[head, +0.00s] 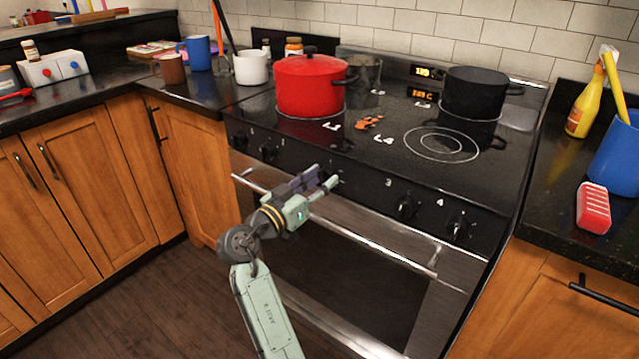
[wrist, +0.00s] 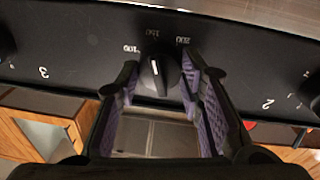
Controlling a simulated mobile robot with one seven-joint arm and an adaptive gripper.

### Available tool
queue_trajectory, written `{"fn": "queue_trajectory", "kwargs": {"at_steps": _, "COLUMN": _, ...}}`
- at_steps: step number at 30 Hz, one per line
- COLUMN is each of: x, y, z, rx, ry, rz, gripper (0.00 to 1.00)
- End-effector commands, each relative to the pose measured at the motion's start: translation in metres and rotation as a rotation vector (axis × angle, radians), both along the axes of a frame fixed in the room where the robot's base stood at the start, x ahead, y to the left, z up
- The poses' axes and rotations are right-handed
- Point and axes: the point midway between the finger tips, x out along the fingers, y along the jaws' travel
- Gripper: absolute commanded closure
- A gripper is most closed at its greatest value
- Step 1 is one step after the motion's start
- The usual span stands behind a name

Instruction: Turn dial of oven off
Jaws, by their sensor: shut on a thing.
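The oven dial (wrist: 157,78) is a dark knob on the black control panel, with a white pointer line. The numbers 100, 150 and 200 are printed around it. My gripper (wrist: 160,86) has its purple-padded fingers on either side of the dial, shut on it. In the head view my gripper (head: 327,179) reaches the middle of the oven's front panel and mostly hides the dial. The oven (head: 350,262) has its door closed, with a long steel handle (head: 375,238) below the panel.
Other knobs flank the dial, including a right one (head: 405,208) and a left one (head: 268,151). A red pot (head: 308,88) and a black pot (head: 473,92) stand on the cooktop. The floor (head: 180,290) before the oven is clear.

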Motion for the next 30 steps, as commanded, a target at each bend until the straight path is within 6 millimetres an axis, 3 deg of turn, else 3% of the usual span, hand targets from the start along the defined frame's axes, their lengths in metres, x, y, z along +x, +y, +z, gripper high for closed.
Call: {"fn": "queue_trajectory", "kwargs": {"at_steps": 30, "x": -0.0006, "y": -0.0018, "z": 0.0036, "rx": -0.782, "ry": 0.569, "rz": 0.001, "gripper": 0.93}}
